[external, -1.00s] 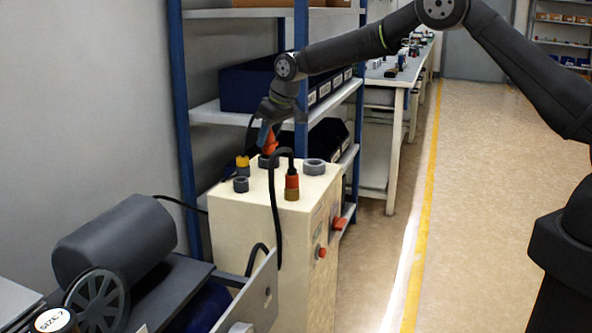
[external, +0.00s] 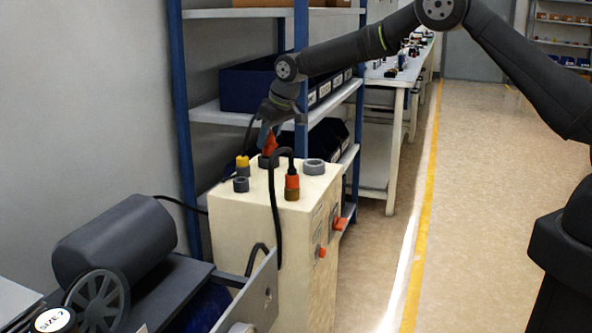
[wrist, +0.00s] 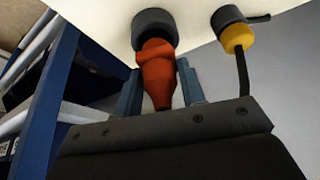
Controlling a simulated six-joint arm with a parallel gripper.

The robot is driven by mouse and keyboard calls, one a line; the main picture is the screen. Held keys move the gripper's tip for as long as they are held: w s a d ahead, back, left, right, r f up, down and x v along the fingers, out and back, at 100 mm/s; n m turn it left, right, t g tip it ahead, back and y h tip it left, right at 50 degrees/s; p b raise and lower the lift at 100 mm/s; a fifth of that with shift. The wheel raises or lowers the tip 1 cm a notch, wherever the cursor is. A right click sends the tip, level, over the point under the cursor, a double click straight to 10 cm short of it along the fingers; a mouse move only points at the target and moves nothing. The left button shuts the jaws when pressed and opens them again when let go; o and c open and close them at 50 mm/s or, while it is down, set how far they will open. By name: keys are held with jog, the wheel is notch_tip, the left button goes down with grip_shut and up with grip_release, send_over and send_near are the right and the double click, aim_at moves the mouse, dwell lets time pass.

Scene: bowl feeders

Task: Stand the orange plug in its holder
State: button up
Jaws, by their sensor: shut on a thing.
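The orange plug (external: 270,144) is between the fingers of my gripper (external: 265,135), above the top of the cream cabinet. My gripper is shut on it. In the wrist view the orange plug (wrist: 156,75) sits between the two blue-grey fingers (wrist: 159,70). Its far end meets a dark grey round holder (wrist: 153,28), which also shows under the plug in the external view (external: 268,162). The plug looks roughly upright over this holder, with a slight tilt. I cannot tell how deep its end is in the holder.
On the cream cabinet (external: 235,225), a yellow plug (external: 242,161) stands left of my gripper. A blue-post shelf (external: 301,80) stands close behind.

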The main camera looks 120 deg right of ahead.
jog(key=shift+f, duration=1.1)
dwell(0.3)
jog(key=o, duration=1.4)
jog(key=shift+c, duration=0.2)
jog(key=shift+v, duration=3.6)
jog(key=shift+d, duration=0.15)
jog(key=shift+w+r, duration=0.1)
